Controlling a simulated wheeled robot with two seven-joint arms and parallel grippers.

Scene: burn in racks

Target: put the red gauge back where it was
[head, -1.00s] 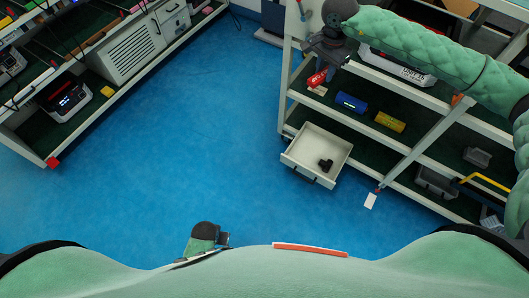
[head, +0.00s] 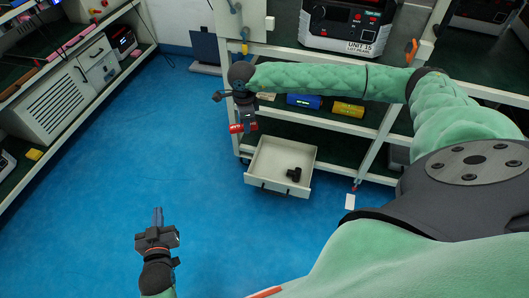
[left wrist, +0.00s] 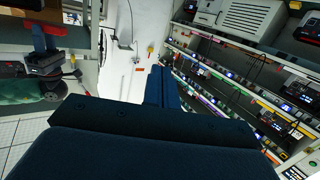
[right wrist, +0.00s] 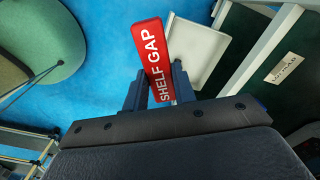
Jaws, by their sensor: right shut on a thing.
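The red gauge (head: 243,128), lettered "SHELF GAP" in the right wrist view (right wrist: 153,60), is held between the fingers of my right gripper (head: 243,112). It is off the shelf, left of the rack's middle shelf and near the open drawer's back left corner in the head view. A small pale label (head: 266,96) lies on the green shelf surface to its right; it also shows in the right wrist view (right wrist: 284,68). My left gripper (head: 158,214) is shut and empty over the blue floor, far from the rack.
An open white drawer (head: 270,188) with a black object (head: 294,174) inside sticks out below. A boxed unit (head: 346,25) stands above. The floor at left is clear.

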